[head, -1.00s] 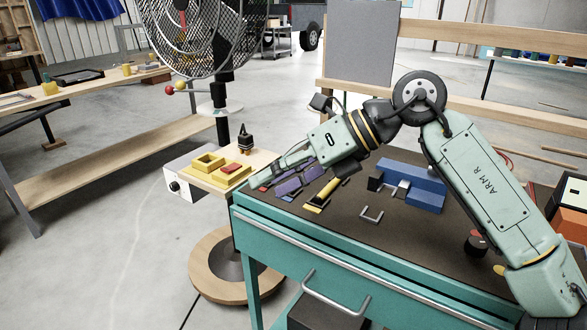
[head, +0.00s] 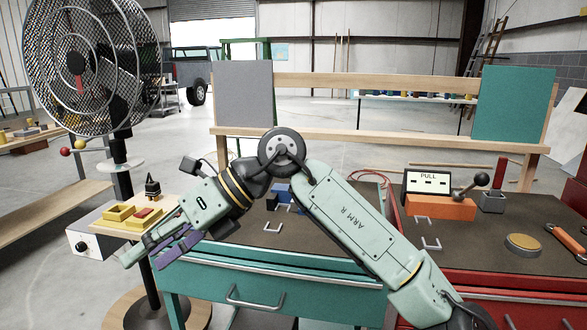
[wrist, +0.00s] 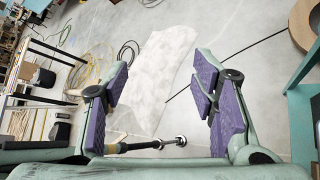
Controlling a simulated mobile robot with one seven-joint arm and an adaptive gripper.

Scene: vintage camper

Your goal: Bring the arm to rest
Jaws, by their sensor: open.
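My gripper (head: 150,250) is open, with purple pads on its pale green fingers. In the head view it hangs by the front left corner of the teal workbench (head: 270,252), pointing down and left. The wrist view shows the spread fingers (wrist: 162,78) with nothing between the pads and grey floor beyond. My arm is bent, reaching from the lower right over the bench top. It hides part of the bench and of the blue block (head: 283,192) on it.
A small stand with yellow trays (head: 118,212) and a dark figure (head: 152,187) is close left of my gripper. A large fan (head: 85,68) rises behind it. A red bench (head: 480,265) on the right holds an orange PULL box (head: 440,208).

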